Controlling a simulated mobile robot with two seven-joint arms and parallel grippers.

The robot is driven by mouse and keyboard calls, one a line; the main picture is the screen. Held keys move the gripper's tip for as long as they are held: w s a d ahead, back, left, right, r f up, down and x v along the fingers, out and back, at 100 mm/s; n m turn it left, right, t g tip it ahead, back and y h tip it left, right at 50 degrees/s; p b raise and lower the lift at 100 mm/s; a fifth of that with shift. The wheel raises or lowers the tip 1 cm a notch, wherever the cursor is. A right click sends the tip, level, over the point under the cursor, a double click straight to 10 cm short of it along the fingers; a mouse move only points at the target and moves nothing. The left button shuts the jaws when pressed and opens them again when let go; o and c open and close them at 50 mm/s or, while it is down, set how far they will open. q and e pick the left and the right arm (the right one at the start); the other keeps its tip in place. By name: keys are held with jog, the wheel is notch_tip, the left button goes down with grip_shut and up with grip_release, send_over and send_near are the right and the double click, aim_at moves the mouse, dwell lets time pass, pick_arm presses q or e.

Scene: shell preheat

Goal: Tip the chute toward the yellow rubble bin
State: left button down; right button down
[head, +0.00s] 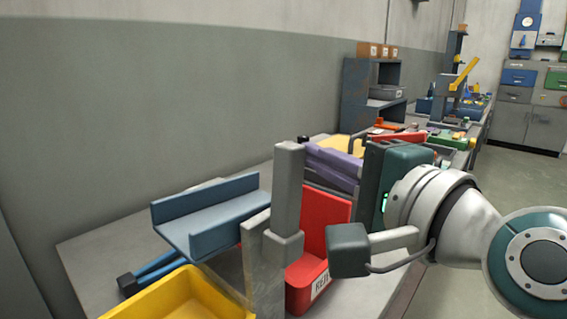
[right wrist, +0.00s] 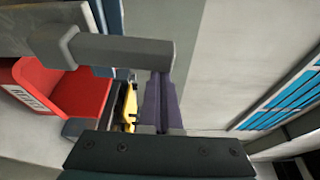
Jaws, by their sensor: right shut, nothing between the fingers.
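The blue chute (head: 215,220) is an open trough at left centre in the head view. The yellow rubble bin (head: 170,300) stands in front of and below it, cut by the lower edge. A grey upright post (head: 288,190) and a grey plate (head: 265,265) stand at the chute's right end and hide part of it. My right gripper (head: 310,155) has its purple fingers shut and empty, just behind and right of the post top; I cannot tell if they touch. In the right wrist view its fingers (right wrist: 160,85) point toward a grey bar (right wrist: 115,50). My left gripper is not in view.
A red labelled bin (head: 325,240) stands right of the post and also shows in the right wrist view (right wrist: 75,95). A grey shelf (head: 372,85) and small parts stand farther along the bench. The grey table top (head: 95,245) is clear at the left.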

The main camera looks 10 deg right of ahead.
aim_at(287, 175)
jog(key=s+a+n, duration=0.1)
jog(key=a+n, duration=0.1)
jog(key=s+a+n+t+b, duration=0.1)
jog(key=s+a+n, duration=0.1)
jog(key=n, duration=0.1)
jog(key=shift+s+a+f+y, duration=0.1)
jog(key=shift+s+a+y, duration=0.1)
jog(key=shift+y, duration=0.2)
jog(key=a+n, duration=0.1)
jog(key=s+a+n+t+y+b, duration=0.1)
jog(key=n, duration=0.1)
jog(key=shift+s+f+n, duration=0.25)
jog(key=shift+f+n, duration=0.05)
jog(key=shift+f, duration=0.1)
jog(key=shift+a, duration=0.1)
